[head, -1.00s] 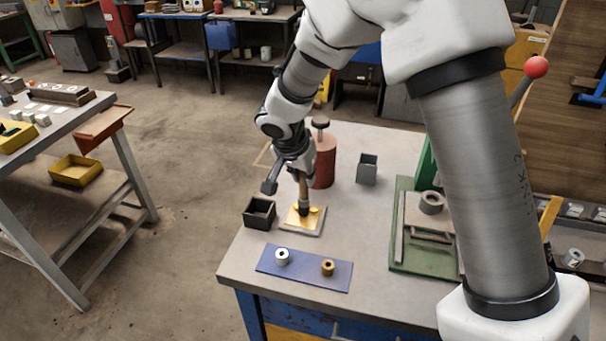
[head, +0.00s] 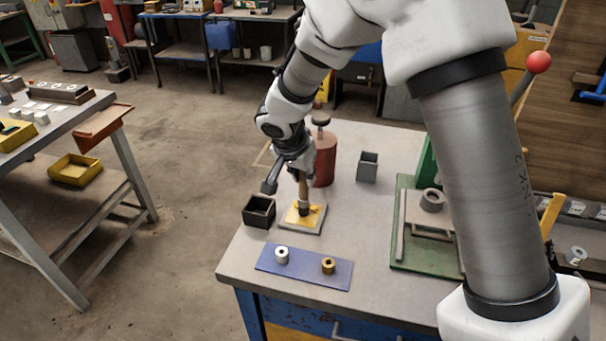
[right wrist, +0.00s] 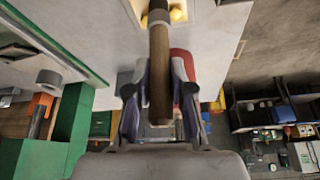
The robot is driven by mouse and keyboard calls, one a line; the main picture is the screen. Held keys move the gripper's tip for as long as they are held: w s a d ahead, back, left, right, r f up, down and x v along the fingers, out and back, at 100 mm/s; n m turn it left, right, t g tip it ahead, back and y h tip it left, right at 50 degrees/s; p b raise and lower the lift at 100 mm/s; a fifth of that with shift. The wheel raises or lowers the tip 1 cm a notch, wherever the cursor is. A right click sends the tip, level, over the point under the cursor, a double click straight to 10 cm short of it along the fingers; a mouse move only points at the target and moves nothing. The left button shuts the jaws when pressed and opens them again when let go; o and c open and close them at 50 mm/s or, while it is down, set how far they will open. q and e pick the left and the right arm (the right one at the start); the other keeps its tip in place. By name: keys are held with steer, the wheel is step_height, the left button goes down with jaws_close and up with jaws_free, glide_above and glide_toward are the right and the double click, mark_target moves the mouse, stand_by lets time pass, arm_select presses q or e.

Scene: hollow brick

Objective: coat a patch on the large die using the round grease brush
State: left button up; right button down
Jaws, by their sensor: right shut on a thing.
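My right gripper (head: 300,170) is shut on the wooden handle of the round grease brush (head: 303,190), which it holds upright, head down. In the right wrist view the gripper (right wrist: 158,85) has its fingers on both sides of the handle (right wrist: 159,60). The brush head is at the yellow grease on a flat pale plate (head: 308,229) and appears to touch it. A grey ring-shaped die (head: 432,201), the largest in view, sits on the green press base. A silver die (head: 281,256) and a brass die (head: 328,266) stand on a blue mat. My left gripper is out of view.
A dark open box (head: 259,212) stands left of the plate. A red cylinder (head: 325,160) and a grey open box (head: 367,168) stand behind. The green press base (head: 420,262) is at right. Bare tabletop (head: 362,225) lies between plate and press.

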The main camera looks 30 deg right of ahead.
steer(key=shift+s+f+b, duration=0.1)
steer(key=shift+b, duration=0.3)
stand_by(1.2)
steer(key=shift+r+p, duration=0.45)
steer(key=shift+r, duration=0.2)
steer(key=shift+r+p, duration=1.6)
steer(key=shift+r, duration=1.35)
